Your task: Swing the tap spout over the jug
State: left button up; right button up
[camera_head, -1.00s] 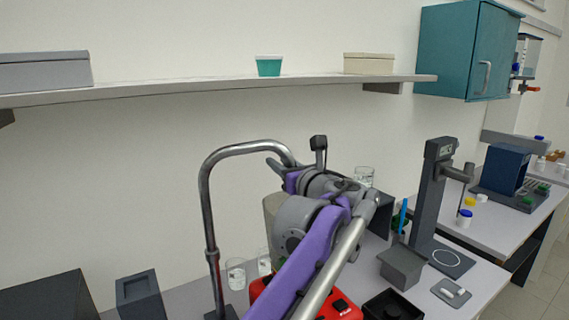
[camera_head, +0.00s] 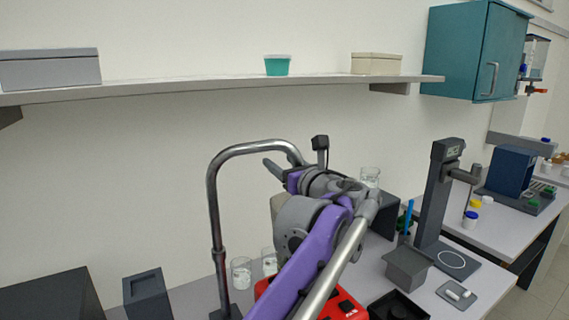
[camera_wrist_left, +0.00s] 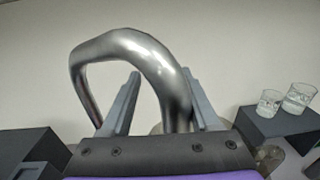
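The tap spout (camera_head: 240,150) is a shiny metal tube that rises from a dark base, bends over and curves down to the right. It also shows large in the left wrist view (camera_wrist_left: 165,72). My left gripper (camera_head: 285,166) is at the spout's free end. In the left wrist view its two fingers (camera_wrist_left: 160,103) stand apart, one on each side of the tube, with a clear gap at the left finger. My right gripper is out of view.
Two glass beakers, a left one (camera_head: 241,272) and a right one (camera_head: 269,261), stand right of the tap's base. A red object (camera_head: 345,305) is partly under my arm. A dark stand (camera_head: 440,200) is at right. A shelf (camera_head: 200,86) runs above.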

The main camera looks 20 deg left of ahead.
pick_arm(q)
jog(key=shift+d, duration=0.3)
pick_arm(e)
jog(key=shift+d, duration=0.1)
pick_arm(q)
jog(key=b+v, duration=0.1)
jog(key=v, duration=0.8)
jog(key=shift+s+d, duration=0.1)
jog(key=shift+s, duration=0.05)
jog(key=shift+s+d, duration=0.45)
jog(key=shift+d, duration=0.05)
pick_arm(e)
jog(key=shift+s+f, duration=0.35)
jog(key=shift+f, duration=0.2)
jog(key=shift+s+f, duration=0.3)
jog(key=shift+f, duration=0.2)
